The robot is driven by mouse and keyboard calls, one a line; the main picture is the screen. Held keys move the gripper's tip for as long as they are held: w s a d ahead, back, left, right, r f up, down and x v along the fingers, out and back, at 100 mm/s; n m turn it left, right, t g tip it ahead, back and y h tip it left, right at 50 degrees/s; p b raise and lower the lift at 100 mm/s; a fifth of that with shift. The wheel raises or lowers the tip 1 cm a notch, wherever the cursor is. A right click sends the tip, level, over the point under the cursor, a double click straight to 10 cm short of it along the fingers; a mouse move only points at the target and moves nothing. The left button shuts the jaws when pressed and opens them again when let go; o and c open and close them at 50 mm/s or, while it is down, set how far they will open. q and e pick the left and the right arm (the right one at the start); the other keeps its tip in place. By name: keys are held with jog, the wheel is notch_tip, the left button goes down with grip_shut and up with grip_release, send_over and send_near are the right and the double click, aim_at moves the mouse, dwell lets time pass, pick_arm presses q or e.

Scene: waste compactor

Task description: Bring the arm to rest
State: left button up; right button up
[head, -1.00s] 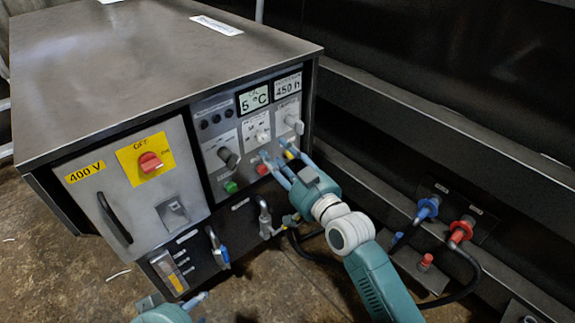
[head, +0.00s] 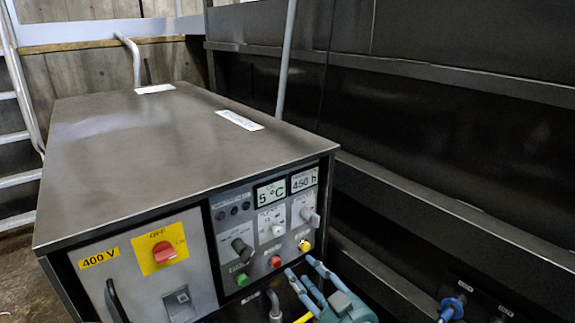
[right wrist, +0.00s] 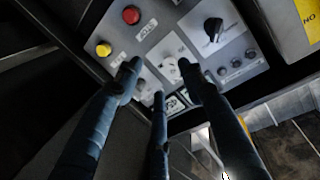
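My right gripper (head: 300,267) is at the bottom of the head view, in front of the control panel (head: 229,261). Its fingers are spread, with nothing between them. In the picture its tips sit just below the red button (head: 276,261) and the yellow button (head: 304,246); I see no contact. In the right wrist view the three dark fingers (right wrist: 158,78) stand apart before the panel, with the red button (right wrist: 131,14) and yellow button (right wrist: 103,49) beyond them at upper left. Most of my right arm is below the head view. My left gripper is out of view.
The grey cabinet (head: 150,130) fills the left and middle, with a red rotary switch (head: 164,252) and a black door handle (head: 115,300). A dark ribbed wall (head: 450,130) runs along the right. A blue connector (head: 450,309) sits low at right. Stairs (head: 20,180) stand far left.

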jog(key=s+d+f+g+h+p, duration=0.45)
jog(key=s+d+f+p, duration=0.4)
jog(key=s, duration=0.45)
jog(key=s+d+f+g+h+p, duration=0.3)
jog(key=s+d+f+g+p, duration=0.25)
jog(key=s+f+p, duration=0.65)
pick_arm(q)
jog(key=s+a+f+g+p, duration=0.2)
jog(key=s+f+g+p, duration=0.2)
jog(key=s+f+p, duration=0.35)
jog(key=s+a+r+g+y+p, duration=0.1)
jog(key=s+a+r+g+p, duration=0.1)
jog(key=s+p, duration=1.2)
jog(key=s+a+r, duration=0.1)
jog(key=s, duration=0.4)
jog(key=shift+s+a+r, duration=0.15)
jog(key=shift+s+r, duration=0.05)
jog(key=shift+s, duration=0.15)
pick_arm(e)
jog(key=s+d+g, duration=0.2)
jog(key=s, duration=1.1)
jog(key=s+d+r+g, duration=0.1)
jog(key=s+d+g, duration=0.1)
jog(key=s, duration=1)
jog(key=shift+s+r, duration=0.15)
jog(key=shift+s, duration=0.2)
jog(key=shift+c, duration=0.5)
